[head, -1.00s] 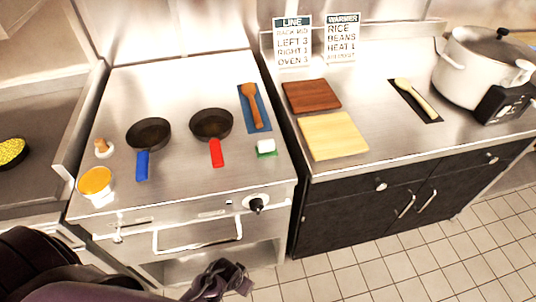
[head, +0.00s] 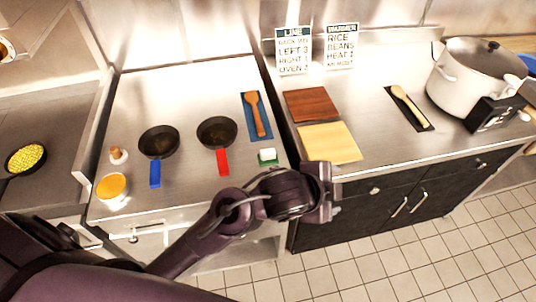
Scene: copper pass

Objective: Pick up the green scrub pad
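The green scrub pad (head: 268,162) lies on the steel stove top near its front right corner, with a small white block (head: 267,154) on it. My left arm comes in from the lower left, and its gripper (head: 328,192) is in front of the counter edge, right of and nearer than the pad. It is apart from the pad in the picture. My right gripper is not in view.
Right of the pad are a pale board (head: 329,143), a brown board (head: 310,104) and a large pot (head: 462,85).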

